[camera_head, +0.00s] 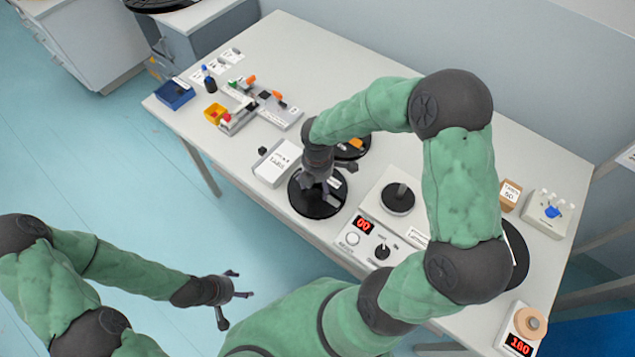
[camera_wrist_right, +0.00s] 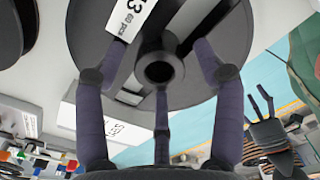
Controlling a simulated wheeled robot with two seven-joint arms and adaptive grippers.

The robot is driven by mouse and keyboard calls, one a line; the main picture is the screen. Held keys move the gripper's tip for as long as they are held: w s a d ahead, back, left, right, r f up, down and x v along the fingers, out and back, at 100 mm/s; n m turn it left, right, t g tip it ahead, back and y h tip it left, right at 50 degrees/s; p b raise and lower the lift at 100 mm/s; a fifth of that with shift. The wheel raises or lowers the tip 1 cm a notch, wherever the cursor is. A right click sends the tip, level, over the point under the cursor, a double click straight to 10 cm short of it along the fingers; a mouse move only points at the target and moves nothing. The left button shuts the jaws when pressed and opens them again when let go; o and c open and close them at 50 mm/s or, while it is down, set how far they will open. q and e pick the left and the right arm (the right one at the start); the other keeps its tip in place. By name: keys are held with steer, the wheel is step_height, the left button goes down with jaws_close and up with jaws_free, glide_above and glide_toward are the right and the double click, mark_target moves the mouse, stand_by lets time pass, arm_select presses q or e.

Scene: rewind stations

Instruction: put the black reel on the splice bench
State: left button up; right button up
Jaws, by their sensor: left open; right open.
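A black reel (camera_head: 308,203) with a white label lies flat on the white table near its front edge. My right gripper (camera_head: 318,185) is right above it, pointing down and open. In the right wrist view the reel (camera_wrist_right: 105,55) fills the upper middle, its round hub hole between my spread fingers (camera_wrist_right: 160,100); contact cannot be told. My left gripper (camera_head: 236,297) is open and empty above the floor, left of the table. No surface carries a readable splice bench name; a device with small coloured parts (camera_head: 238,118) sits on the table's far left part.
Beside the reel are a white labelled box (camera_head: 270,172), another dark reel (camera_head: 350,150) partly hidden by my arm, and a machine with a red display (camera_head: 363,225). The table's back left is clear.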

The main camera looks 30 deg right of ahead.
steer(key=shift+r, duration=0.15)
step_height(320, 180, up, 12)
steer(key=p, duration=0.3)
steer(key=shift+p, duration=0.3)
